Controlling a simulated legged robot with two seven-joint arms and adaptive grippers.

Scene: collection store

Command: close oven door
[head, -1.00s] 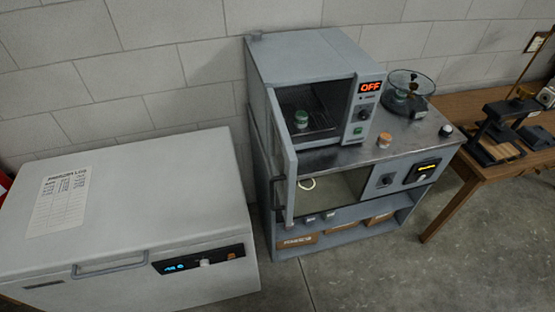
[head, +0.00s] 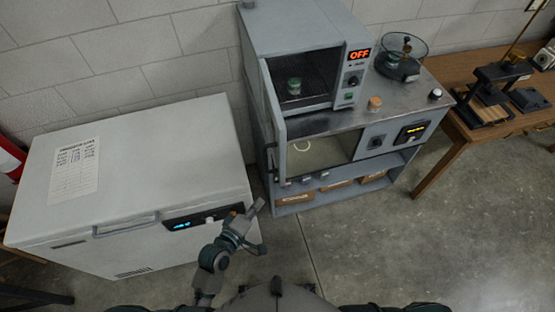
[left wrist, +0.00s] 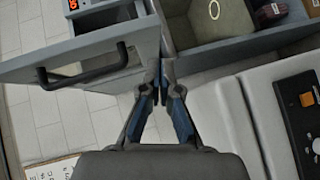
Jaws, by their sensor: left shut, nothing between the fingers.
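The grey oven (head: 349,90) stands on a metal-topped cabinet, its display reading OFF. Its door (head: 274,110) stands open, swung out on the left side and seen nearly edge-on. A green jar (head: 294,86) sits inside. My left gripper (head: 254,209) is shut and empty, below and in front of the door, near the front right corner of the white freezer. In the left wrist view, the shut fingertips (left wrist: 160,72) point towards the cabinet, with a grey door panel (left wrist: 85,48) and its black handle (left wrist: 85,70) to their left. I cannot tell whether they touch it. My right gripper is out of view.
The white chest freezer (head: 130,170) fills the left side. The cabinet has a lower open compartment (head: 318,153) with a pale ring inside. A glass-dish device (head: 400,58) and an orange-topped jar (head: 375,103) stand on top. A wooden table (head: 450,150) is at right. The front floor is clear.

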